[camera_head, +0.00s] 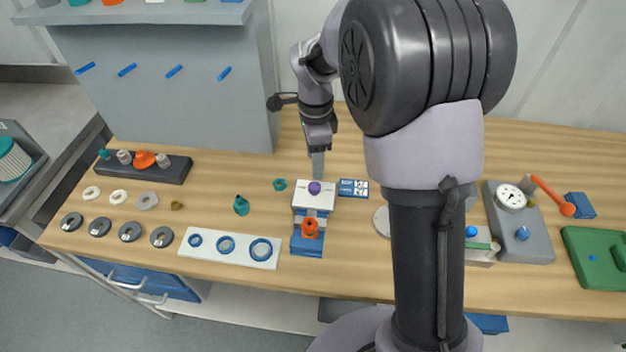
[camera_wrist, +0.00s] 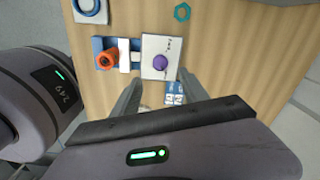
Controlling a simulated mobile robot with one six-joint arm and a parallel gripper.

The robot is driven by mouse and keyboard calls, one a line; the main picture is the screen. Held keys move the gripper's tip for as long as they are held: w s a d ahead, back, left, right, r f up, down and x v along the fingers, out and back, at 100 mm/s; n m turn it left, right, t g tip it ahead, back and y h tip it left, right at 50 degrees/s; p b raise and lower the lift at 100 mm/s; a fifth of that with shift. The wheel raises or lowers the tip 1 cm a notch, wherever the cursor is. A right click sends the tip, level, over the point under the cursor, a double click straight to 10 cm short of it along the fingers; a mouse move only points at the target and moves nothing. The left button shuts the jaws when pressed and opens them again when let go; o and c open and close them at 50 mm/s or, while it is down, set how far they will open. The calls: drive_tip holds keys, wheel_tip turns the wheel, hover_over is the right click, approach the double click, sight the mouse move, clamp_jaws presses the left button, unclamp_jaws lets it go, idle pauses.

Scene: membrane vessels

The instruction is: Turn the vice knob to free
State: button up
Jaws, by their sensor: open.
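The vice (camera_head: 297,244) has a blue base and pale jaws, and stands near the front edge of the bench. An orange knob (camera_head: 310,228) is on its front end; it also shows in the wrist view (camera_wrist: 106,59). Behind it is a white plate (camera_head: 302,203) with a round purple part (camera_head: 314,188), also in the wrist view (camera_wrist: 160,62). I cannot tell the knob's setting. My gripper (camera_head: 317,172) points down just behind the purple part. In the wrist view my gripper (camera_wrist: 159,77) is open, its fingers apart and empty, nearer the purple part than the orange knob.
A small blue-and-white card (camera_head: 353,187) lies right of the plate. A teal nut (camera_head: 280,184) and a teal fitting (camera_head: 241,205) lie to the left. A white panel with blue rings (camera_head: 229,262) is at front left. A gauge block (camera_head: 533,238) stands at right.

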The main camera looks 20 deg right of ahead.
sight(315, 185)
wheel_tip(315, 185, down, 9)
drive_tip(key=shift+d+f+b, duration=0.1)
drive_tip(key=shift+b, duration=1.15)
clamp_jaws()
